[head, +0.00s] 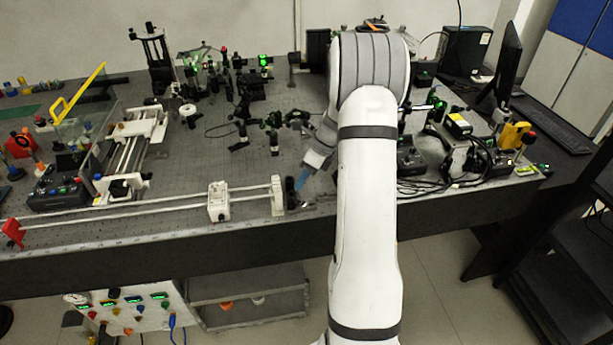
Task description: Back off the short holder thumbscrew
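My gripper (300,184) reaches down past the left side of my forearm, its blue fingertips low over the bench's front part. The fingertips are at a small dark holder (291,200) standing by the right end of a white rail assembly. Whether they touch it, and whether they are open or shut, is too small to tell. I cannot make out a thumbscrew on the holder or say which holder is the short one. My arm hides the bench to the right of the gripper.
White rails (120,213) run along the front edge with a white block (219,202), an end plate (278,195) and a red end piece (13,233). Optical mounts (243,120) crowd the bench behind. A black box with cables (411,158) stands right of my arm.

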